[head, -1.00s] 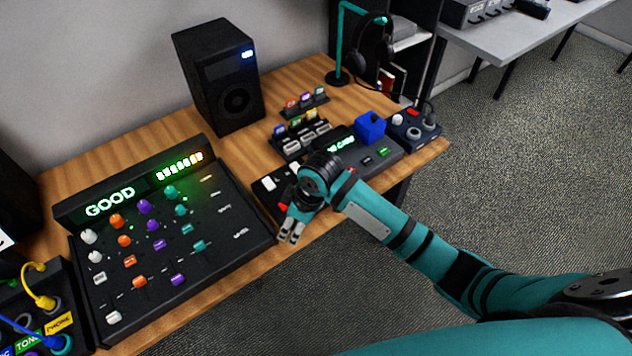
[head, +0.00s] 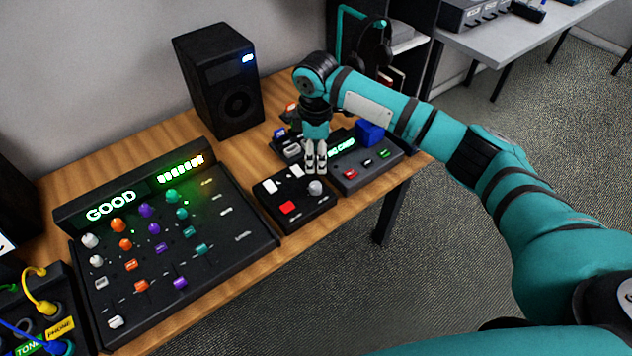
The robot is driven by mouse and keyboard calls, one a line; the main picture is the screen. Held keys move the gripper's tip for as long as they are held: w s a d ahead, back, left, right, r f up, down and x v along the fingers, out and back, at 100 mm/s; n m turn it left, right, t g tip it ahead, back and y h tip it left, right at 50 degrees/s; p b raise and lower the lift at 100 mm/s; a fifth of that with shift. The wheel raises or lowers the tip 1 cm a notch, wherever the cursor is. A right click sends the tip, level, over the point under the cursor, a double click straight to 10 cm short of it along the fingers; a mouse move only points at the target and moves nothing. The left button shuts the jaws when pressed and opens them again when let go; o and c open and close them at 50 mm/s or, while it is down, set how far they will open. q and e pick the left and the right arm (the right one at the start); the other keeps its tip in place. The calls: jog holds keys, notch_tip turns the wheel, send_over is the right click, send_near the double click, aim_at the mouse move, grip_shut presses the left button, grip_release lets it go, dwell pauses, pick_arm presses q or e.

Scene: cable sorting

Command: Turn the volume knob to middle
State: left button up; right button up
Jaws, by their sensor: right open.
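I cannot read which knob is marked volume. My right gripper (head: 316,172) points down just above and behind the grey knob, open, with nothing seen between its fingers; contact with the knob cannot be told. A black mixer (head: 225,241) with several coloured knobs and sliders stands to the left, its display reading "GOOD". My left gripper is not in view.
A black speaker (head: 219,80) stands at the back. A card reader box (head: 384,170) with a blue cube (head: 369,133) sits right of the small box. Plugged cables (head: 42,300) are at the lower left. My right arm covers the headphone stand's base.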

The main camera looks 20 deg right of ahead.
aim_at(316, 185)
jog(key=f, duration=1.2)
jog(key=shift+w, duration=0.25)
jog(key=shift+p, duration=0.3)
grip_shut()
